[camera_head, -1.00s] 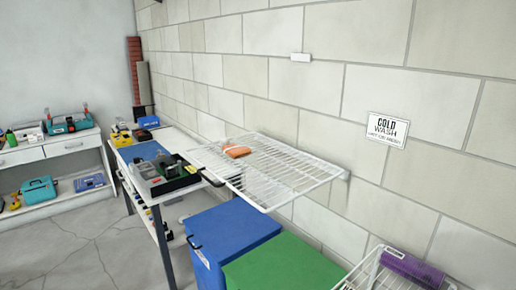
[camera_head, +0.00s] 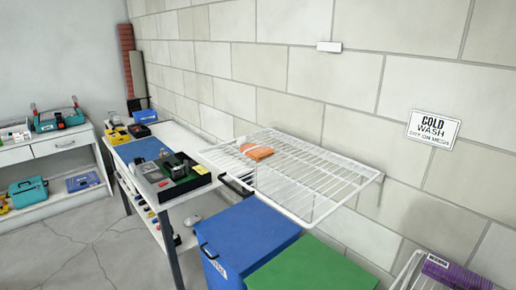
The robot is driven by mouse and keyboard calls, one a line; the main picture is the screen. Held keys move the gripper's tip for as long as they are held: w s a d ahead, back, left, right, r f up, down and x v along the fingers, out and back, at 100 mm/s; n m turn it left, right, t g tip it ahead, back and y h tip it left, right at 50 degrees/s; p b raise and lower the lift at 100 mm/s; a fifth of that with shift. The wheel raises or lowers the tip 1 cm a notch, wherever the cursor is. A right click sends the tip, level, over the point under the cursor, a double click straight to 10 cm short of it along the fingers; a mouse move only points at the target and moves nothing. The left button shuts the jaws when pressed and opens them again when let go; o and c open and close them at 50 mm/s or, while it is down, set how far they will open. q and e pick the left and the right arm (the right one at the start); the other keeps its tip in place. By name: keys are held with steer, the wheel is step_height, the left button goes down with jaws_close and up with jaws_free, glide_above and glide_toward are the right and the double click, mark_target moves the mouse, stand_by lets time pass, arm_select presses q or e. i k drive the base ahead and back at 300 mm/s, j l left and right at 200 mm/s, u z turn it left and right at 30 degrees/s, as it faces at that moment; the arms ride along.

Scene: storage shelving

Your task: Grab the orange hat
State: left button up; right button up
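A small folded orange item (camera_head: 257,152), which looks like the orange hat, lies on the white wire shelf (camera_head: 318,164) fixed to the block wall. It sits toward the shelf's left part, near the back. Its exact shape is too small to make out. Neither of my grippers shows in the head view.
A blue bin (camera_head: 247,238) and a green-topped bin (camera_head: 312,268) stand below the shelf. A workbench (camera_head: 190,196) with tools is left of the shelf. A purple item (camera_head: 455,272) lies in a white rack at lower right. Open floor (camera_head: 95,245) is at lower left.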

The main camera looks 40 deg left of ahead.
mark_target(256, 153)
steer(key=j+z, duration=0.1)
steer(key=j, duration=0.85)
steer(key=j+z, duration=0.15)
steer(key=j, duration=0.75)
steer(key=k+j+z, duration=0.1)
steer(key=j, duration=0.8)
steer(key=k, duration=0.05)
